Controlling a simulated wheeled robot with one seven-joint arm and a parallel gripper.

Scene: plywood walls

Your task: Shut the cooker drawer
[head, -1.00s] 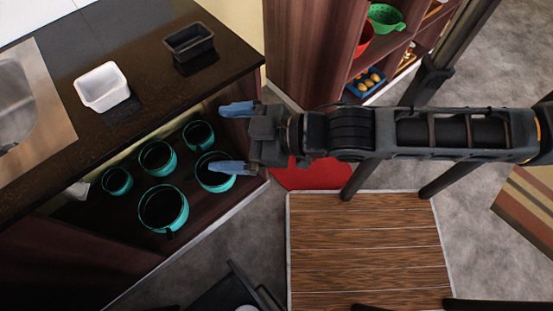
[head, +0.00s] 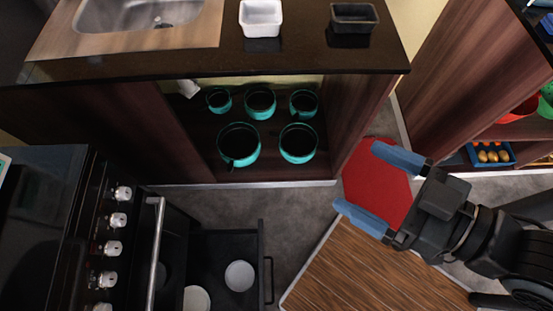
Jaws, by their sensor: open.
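The black cooker (head: 100,230) stands at the lower left of the head view, with a row of knobs and a silver oven handle bar (head: 155,255). Its dark drawer (head: 232,252) is pulled out to the right, low down. A white bowl or plate (head: 240,275) and another pale round dish (head: 196,298) lie in it. The drawer has a black handle (head: 267,280) on its right-hand front. My gripper (head: 360,185) is at the right, open and empty, with its blue fingers pointing left. It is apart from the drawer, up and to its right in the picture.
A counter (head: 200,65) with a sink, a white tub (head: 261,18) and a black tub (head: 353,18) runs along the back. Several teal pots (head: 298,143) stand in the open cupboard below. A red mat (head: 375,185) and wooden platform (head: 365,265) lie under my gripper. Grey floor (head: 285,215) is clear beside the drawer.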

